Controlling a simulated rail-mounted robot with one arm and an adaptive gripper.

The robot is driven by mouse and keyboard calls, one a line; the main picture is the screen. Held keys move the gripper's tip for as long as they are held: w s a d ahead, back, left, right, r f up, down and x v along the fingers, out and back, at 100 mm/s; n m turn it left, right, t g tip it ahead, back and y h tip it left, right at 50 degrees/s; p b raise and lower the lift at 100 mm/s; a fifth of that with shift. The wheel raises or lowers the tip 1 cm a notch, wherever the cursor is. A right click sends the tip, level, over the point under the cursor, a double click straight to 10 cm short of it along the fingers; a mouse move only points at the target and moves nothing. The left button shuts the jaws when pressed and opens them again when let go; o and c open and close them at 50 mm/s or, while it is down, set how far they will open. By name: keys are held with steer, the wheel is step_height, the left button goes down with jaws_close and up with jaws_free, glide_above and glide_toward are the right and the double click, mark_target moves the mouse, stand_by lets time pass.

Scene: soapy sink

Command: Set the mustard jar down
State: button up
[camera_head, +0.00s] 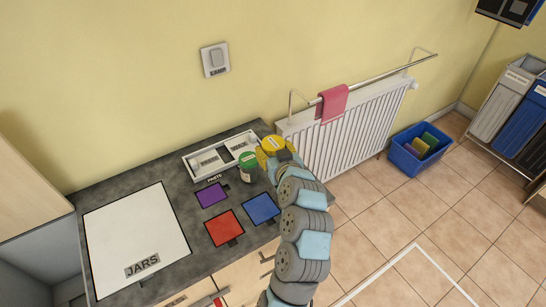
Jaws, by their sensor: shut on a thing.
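The mustard jar, with a yellow lid (273,143), is at the back right end of the dark counter. My gripper (274,155) is shut on it, and my arm hides most of the jar's body. I cannot tell whether the jar touches the counter. A jar with a green lid (248,160) stands just left of it. A white area labelled JARS (135,230) covers the left part of the counter and is empty.
Purple (211,195), red (223,228) and blue (262,209) squares lie on the counter. A radiator (345,120) with a pink cloth (333,103) stands right of the counter.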

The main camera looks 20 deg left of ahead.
steer(key=shift+w+a+f, duration=0.45)
steer(key=shift+w+f, duration=1.65)
steer(key=shift+w+a+f, duration=0.45)
steer(key=shift+w+f, duration=1.6)
steer(key=shift+w, duration=0.05)
steer(key=shift+w+a+f, duration=0.45)
steer(key=shift+w+f, duration=1.65)
steer(key=shift+f+b, duration=0.2)
steer(key=shift+b, duration=0.3)
steer(key=o, duration=1.3)
steer(key=shift+c, duration=0.2)
steer(key=shift+r, duration=0.1)
